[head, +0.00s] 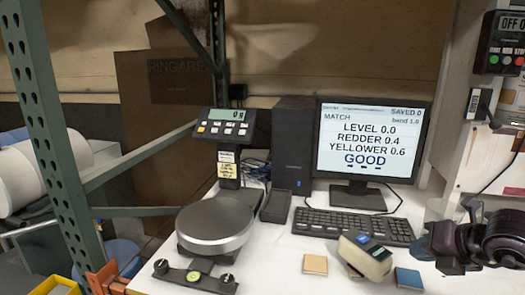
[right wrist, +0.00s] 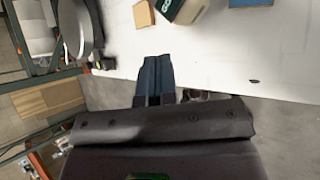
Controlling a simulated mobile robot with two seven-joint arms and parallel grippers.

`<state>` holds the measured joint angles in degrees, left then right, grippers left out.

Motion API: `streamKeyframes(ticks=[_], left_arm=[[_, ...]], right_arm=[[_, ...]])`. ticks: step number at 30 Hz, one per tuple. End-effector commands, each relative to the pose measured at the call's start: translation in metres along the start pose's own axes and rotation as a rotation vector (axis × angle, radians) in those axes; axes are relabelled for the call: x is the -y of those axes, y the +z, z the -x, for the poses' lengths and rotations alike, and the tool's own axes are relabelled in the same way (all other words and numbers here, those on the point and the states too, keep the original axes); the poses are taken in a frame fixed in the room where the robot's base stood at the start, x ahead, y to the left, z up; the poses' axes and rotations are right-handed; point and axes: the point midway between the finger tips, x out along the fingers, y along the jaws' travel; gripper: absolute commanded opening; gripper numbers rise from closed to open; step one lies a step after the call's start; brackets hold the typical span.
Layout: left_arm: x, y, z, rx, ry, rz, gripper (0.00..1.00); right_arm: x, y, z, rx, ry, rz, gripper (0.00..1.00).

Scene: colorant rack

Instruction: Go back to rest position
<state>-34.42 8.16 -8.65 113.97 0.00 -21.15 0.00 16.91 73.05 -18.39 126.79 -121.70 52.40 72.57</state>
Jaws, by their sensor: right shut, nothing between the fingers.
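My right gripper (head: 424,248) is at the right of the head view, low over the right end of the white bench. It is shut and empty. In the right wrist view its dark fingers (right wrist: 155,78) are together, pointing at the bench's edge, with nothing between them. My left gripper is in neither view.
On the bench (head: 283,270) are a scale with a round pan (head: 215,222), a keyboard (head: 350,224), a monitor (head: 370,145) reading GOOD, a tan tile (head: 315,264) and a blue-grey tile (head: 408,278). A green rack post (head: 45,110) stands at left. A control panel (head: 505,45) is at upper right.

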Motion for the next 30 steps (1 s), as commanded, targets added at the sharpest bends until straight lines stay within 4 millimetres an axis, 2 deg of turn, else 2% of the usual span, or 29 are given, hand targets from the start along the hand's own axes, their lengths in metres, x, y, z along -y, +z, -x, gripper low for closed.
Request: streamKeyframes(ticks=[1,5,9,13,17,20,23,26,30], left_arm=[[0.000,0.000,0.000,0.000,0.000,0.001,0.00],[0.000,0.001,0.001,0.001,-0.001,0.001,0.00],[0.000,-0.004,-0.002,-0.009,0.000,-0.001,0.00],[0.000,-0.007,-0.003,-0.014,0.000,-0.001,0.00],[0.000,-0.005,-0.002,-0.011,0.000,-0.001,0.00],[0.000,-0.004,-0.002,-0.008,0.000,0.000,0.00],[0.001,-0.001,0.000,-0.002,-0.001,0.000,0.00],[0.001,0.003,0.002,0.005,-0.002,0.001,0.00],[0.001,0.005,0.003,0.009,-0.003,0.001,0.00]], right_arm=[[-0.009,-0.017,-0.006,-0.042,0.074,-0.026,0.00],[-0.033,-0.045,-0.011,-0.108,0.266,-0.092,0.00],[-0.063,-0.070,-0.006,-0.150,0.508,-0.210,0.00],[-0.088,-0.081,0.007,-0.133,0.758,-0.385,0.00],[-0.096,-0.076,0.024,-0.047,0.973,-0.614,0.00],[-0.089,-0.067,0.035,0.061,1.089,-0.813,0.00],[-0.069,-0.058,0.041,0.194,1.151,-1.032,0.00],[-0.038,-0.055,0.042,0.342,1.155,-1.259,0.00],[0.015,-0.067,0.035,0.552,1.052,-1.582,0.00]])
